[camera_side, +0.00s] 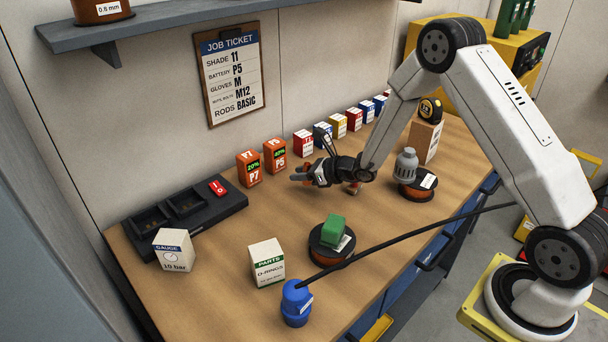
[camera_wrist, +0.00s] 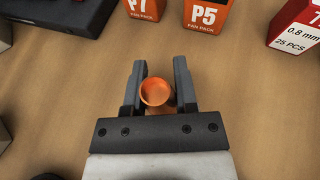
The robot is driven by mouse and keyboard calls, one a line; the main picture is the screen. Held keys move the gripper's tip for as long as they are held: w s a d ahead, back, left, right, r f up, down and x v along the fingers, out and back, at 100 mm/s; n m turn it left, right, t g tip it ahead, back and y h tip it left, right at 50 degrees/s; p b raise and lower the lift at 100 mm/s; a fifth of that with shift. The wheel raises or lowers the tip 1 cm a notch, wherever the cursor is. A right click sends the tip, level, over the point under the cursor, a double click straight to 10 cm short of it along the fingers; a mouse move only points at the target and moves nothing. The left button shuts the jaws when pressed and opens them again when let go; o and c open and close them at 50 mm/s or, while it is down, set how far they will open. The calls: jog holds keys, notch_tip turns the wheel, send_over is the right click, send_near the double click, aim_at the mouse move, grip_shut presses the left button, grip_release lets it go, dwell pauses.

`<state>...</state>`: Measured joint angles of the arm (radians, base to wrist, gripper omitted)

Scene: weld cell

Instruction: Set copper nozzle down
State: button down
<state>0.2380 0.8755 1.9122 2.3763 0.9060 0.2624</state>
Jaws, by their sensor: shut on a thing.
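The copper nozzle (camera_wrist: 155,93) shows in the wrist view as a round, orange-copper piece between my two fingers. My gripper (camera_wrist: 155,84) is shut on it, one finger on each side. In the side view my gripper (camera_side: 301,176) is low over the middle of the bench, in front of the orange fan packs. I cannot make out the nozzle between the fingers there, nor tell whether it touches the bench top (camera_wrist: 65,100).
Orange packs P7 (camera_side: 249,168) and P5 (camera_side: 275,155) stand ahead, with a red box (camera_side: 303,143) to their right. A black charger (camera_side: 185,208) lies left. Spools holding a green piece (camera_side: 334,226) and a grey piece (camera_side: 406,163) stand nearby. Bare bench surrounds my fingers.

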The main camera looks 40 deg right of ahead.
aim_at(301, 191)
jog(key=shift+f, duration=1.6)
jog(key=shift+f, duration=0.15)
jog(key=shift+c, duration=2)
grip_release()
jog(key=shift+s+d+r, duration=0.2)
jog(key=shift+s+r, duration=0.1)
jog(key=shift+r, duration=0.1)
jog(key=v, duration=1.1)
jog(key=shift+s+r, duration=0.1)
